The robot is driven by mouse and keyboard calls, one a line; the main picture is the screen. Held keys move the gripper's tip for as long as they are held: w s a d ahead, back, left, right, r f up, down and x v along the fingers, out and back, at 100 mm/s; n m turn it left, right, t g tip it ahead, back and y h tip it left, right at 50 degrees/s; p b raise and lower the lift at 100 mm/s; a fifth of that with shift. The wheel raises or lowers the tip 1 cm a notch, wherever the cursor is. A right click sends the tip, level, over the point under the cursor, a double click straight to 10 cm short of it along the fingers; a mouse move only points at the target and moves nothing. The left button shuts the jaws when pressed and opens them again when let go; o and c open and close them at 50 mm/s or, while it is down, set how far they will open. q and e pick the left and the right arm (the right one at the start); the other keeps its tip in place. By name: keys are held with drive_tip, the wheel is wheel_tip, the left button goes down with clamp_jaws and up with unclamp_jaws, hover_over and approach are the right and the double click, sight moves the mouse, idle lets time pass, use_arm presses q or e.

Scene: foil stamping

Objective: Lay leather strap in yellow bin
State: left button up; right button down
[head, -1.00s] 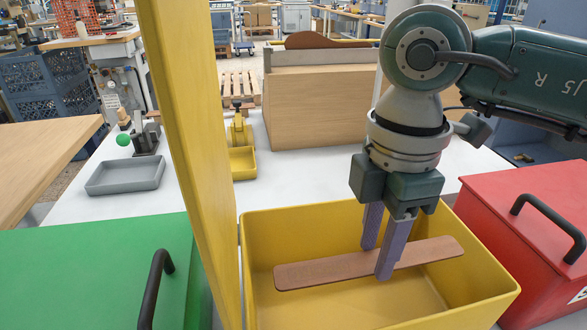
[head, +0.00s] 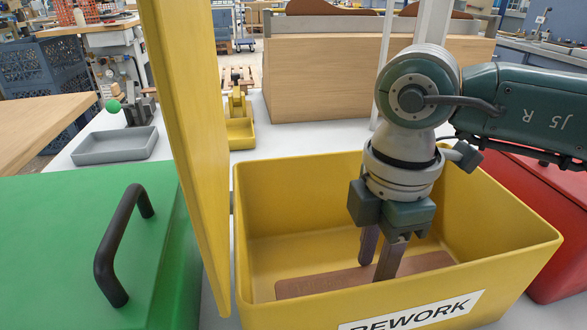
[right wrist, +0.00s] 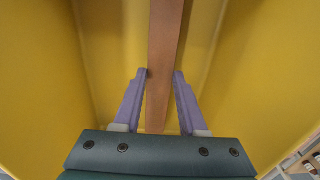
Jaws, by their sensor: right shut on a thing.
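The leather strap (head: 322,282) is a long flat brown piece inside the yellow bin (head: 510,255), low near the floor and lying lengthwise. The bin's front wall hides its lower edge, and I cannot tell whether it touches the floor. My right gripper (head: 376,268) points down into the bin and is shut on the strap near its middle. In the right wrist view the strap (right wrist: 165,45) runs between the two purple fingers (right wrist: 162,74), with yellow walls on both sides. My left gripper is not in view.
The bin's yellow lid (head: 190,140) stands upright at its left. A closed green bin (head: 60,240) with a black handle is at left, a red one (head: 530,190) at right. Behind are a grey tray (head: 115,146) and a wooden box (head: 315,80).

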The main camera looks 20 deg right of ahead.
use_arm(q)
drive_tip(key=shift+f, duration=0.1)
use_arm(e)
drive_tip(key=shift+f, duration=0.15)
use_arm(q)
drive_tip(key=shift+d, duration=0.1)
use_arm(e)
drive_tip(key=shift+c, duration=1.9)
unclamp_jaws()
use_arm(q)
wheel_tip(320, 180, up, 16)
drive_tip(key=p, duration=1.6)
use_arm(e)
wheel_tip(320, 180, up, 16)
